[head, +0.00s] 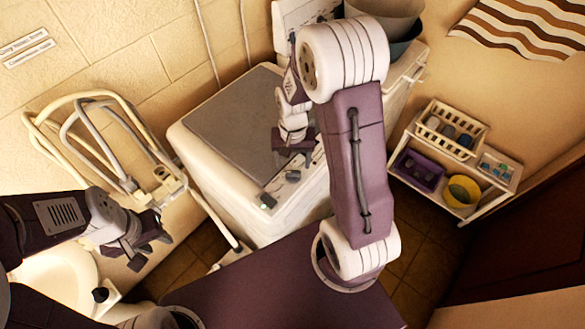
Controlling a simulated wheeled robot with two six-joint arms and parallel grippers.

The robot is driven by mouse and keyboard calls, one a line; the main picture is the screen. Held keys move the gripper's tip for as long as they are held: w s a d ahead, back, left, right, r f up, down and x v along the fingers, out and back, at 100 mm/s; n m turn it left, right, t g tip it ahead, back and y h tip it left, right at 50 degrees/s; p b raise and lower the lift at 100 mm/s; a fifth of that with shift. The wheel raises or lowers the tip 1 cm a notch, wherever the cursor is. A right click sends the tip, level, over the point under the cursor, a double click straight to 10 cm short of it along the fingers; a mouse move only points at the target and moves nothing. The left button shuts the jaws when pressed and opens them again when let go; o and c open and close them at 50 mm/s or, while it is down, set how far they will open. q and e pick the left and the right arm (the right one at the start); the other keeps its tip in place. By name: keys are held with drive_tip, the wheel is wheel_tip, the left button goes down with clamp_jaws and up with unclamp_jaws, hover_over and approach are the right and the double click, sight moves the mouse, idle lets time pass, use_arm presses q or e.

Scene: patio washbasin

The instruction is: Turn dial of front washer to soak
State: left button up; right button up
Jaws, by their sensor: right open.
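The front washer (235,120) is a white box with a grey lid, in the middle of the head view. Its control panel runs along the near right edge, with a small green-lit spot (268,201) and dark dials (292,176). The dial markings are too small to read. My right gripper (296,155) is open over the panel, close to the dials; I cannot tell whether it touches one. My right arm hides part of the panel and washer. My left gripper (150,243) is at the lower left, away from the washer, with its fingers apart and empty.
A second white machine stands behind, carrying grey tubs (385,15). A curved pale rail (95,105) and a white basin (60,280) are at left. A white shelf (485,190) with baskets and a yellow bowl (462,191) stands at right. Brown tiled floor lies between.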

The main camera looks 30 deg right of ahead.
sight(293, 173)
drive_tip(key=f, duration=0.5)
drive_tip(key=shift+w+d+p, duration=0.15)
drive_tip(key=shift+d+p, duration=0.05)
drive_tip(key=shift+p, duration=0.2)
drive_tip(key=shift+a+f, duration=0.2)
drive_tip(key=shift+f, duration=0.3)
drive_tip(key=shift+d, duration=0.1)
drive_tip(key=shift+c, duration=0.9)
drive_tip(key=c, duration=1.2)
